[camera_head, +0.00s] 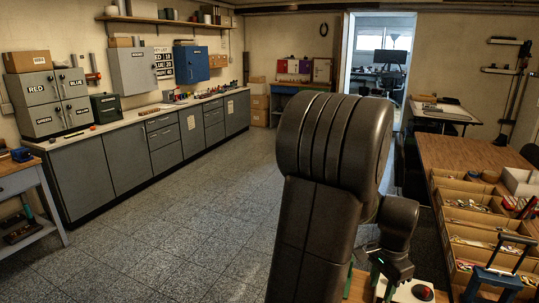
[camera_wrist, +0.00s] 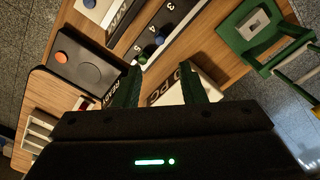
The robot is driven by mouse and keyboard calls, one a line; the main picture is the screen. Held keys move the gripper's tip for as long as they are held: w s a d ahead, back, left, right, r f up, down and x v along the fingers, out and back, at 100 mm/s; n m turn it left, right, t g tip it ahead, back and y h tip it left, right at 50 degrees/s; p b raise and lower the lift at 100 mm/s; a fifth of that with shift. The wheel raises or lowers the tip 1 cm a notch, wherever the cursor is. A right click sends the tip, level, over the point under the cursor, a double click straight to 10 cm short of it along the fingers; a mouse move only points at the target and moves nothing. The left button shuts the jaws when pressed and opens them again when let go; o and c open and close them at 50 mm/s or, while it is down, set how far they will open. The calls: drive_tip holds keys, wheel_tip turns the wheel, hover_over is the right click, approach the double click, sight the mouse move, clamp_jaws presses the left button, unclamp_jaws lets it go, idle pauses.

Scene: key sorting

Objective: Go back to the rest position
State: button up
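My gripper (camera_wrist: 158,70) shows in the wrist view with its two dark green fingers spread apart. No object is visible between them. It hangs above a wooden table (camera_wrist: 38,88).
A green framed object (camera_wrist: 262,35) stands at the table's right in the wrist view. In the head view, a workbench (camera_head: 470,153) with parts bins (camera_head: 475,218) stands right. Labelled grey cabinets (camera_head: 45,88) sit on the left counter (camera_head: 125,127). The floor (camera_head: 180,225) left of my arm is clear.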

wheel_tip(320, 180, down, 11)
drive_tip(key=shift+f, duration=0.1)
drive_tip(key=shift+w+a, duration=0.1)
drive_tip(key=shift+a, duration=0.15)
drive_tip(key=shift+d, duration=0.1)
